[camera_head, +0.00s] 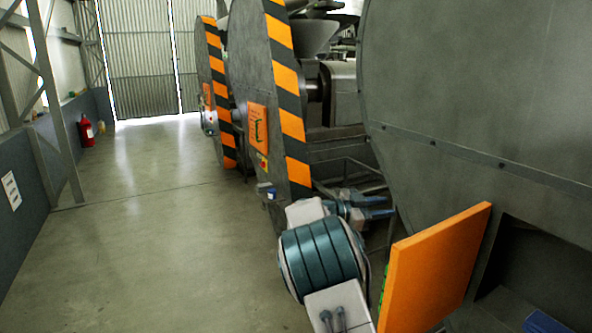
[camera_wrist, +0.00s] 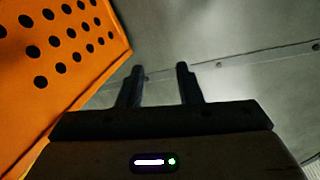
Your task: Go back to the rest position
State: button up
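My gripper (camera_head: 388,207) is in front of the machines, beyond the near orange panel (camera_head: 435,268), its fingers toward the right. In the wrist view its two fingers (camera_wrist: 159,70) stand apart with nothing between them. The orange panel stands out from the near grey machine (camera_head: 480,80) like an open door, beside a dark opening (camera_head: 530,265). In the wrist view an orange surface with dark round holes (camera_wrist: 65,50) fills the left side, and a grey riveted metal surface (camera_wrist: 240,40) lies beyond the fingers. Any contact is not visible.
Further machines with orange and black striped edges (camera_head: 287,90) stand along the right. A clear concrete floor (camera_head: 150,230) runs along the left to a corrugated door (camera_head: 140,55). A red extinguisher (camera_head: 86,131) stands by the left wall.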

notch_tip(320, 180, up, 5)
jog(key=w+d+n+t+y, duration=0.1)
jog(key=w+n+t+y, duration=0.1)
jog(key=n+t+y, duration=0.4)
jog(key=s+a+n+t+y, duration=0.2)
jog(key=s+a+n+y, duration=0.7)
jog(key=s+y, duration=0.35)
jog(key=s+f+n+g, duration=0.1)
jog(key=s+f+g, duration=0.2)
jog(key=s, duration=0.7)
jog(key=s+f+n+g+h, duration=0.1)
jog(key=s+f+g, duration=0.2)
jog(key=s, duration=0.7)
jog(key=s+f+n+g, duration=0.1)
jog(key=s+f+g, duration=0.1)
jog(key=s+f, duration=0.4)
jog(key=s, duration=0.4)
jog(key=shift+a+f+n+g, duration=0.2)
jog(key=shift+f+n+g, duration=0.1)
jog(key=shift+g, duration=0.1)
